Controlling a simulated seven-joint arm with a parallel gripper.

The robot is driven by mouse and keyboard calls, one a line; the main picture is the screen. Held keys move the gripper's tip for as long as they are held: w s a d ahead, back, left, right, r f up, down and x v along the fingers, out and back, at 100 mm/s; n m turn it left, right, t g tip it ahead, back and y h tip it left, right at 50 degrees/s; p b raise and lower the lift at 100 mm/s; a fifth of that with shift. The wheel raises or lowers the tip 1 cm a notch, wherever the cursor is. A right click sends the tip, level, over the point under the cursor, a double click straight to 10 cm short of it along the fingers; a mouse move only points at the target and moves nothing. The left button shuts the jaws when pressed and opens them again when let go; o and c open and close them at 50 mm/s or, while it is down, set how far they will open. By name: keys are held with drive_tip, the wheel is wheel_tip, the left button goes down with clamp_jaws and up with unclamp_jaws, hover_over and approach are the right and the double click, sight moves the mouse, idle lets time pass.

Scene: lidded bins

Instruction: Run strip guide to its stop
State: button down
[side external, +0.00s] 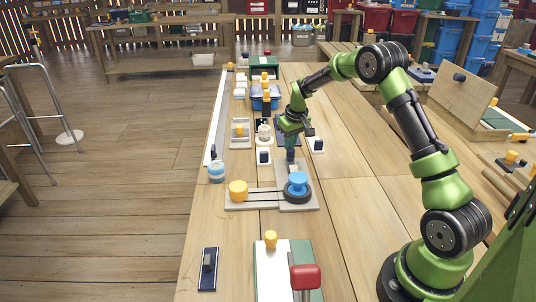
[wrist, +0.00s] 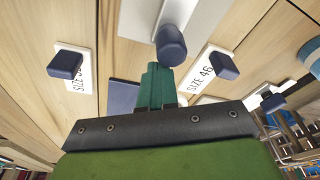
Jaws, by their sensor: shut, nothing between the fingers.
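No part is marked as the strip guide, and I cannot tell for certain which piece it is. A dark blue knob (wrist: 171,46) stands on a pale bar over a grey plate (wrist: 138,22), just beyond my fingertips in the wrist view. My gripper (wrist: 160,67) is shut and empty, its teal fingers together and pointing toward that knob. Whether they touch it is unclear. In the side view my gripper (side external: 291,140) is low over the middle of the bench. A long white strip (side external: 220,112) with a small dark piece at its near end lies along the left bench edge.
White "SIZE" plates with dark blue knobs flank the fingers: one left (wrist: 66,64), one right (wrist: 222,66). Nearer stands a board with a yellow knob (side external: 238,190) and a blue knob (side external: 297,182). A blue bin (side external: 265,98) is farther back. The bench's right middle is clear.

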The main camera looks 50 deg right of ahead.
sight(291, 149)
drive_tip(key=shift+s+a, duration=1.1)
drive_tip(key=shift+s, duration=0.05)
drive_tip(key=shift+w+d, duration=0.55)
drive_tip(key=shift+w+v, duration=0.25)
drive_tip(key=shift+v, duration=0.9)
drive_tip(key=shift+w+v, duration=0.2)
drive_tip(key=shift+v, duration=0.95)
drive_tip(key=shift+w+v, duration=0.25)
drive_tip(key=shift+v, duration=0.85)
drive_tip(key=shift+d+r, duration=0.2)
drive_tip(key=s+a+r+t+y, duration=0.1)
drive_tip(key=s+a+r, duration=0.3)
drive_tip(key=s+a, duration=0.3)
drive_tip(key=s+a+r+t, duration=0.2)
drive_tip(key=s+a+r, duration=0.2)
drive_tip(key=s+a, duration=0.4)
drive_tip(key=s+a+r+m+t+y, duration=0.1)
drive_tip(key=s+a+r, duration=0.4)
drive_tip(key=s+a, duration=0.3)
drive_tip(key=s, duration=0.2)
drive_tip(key=shift+s+t+y, duration=0.3)
drive_tip(key=shift+s+t, duration=0.1)
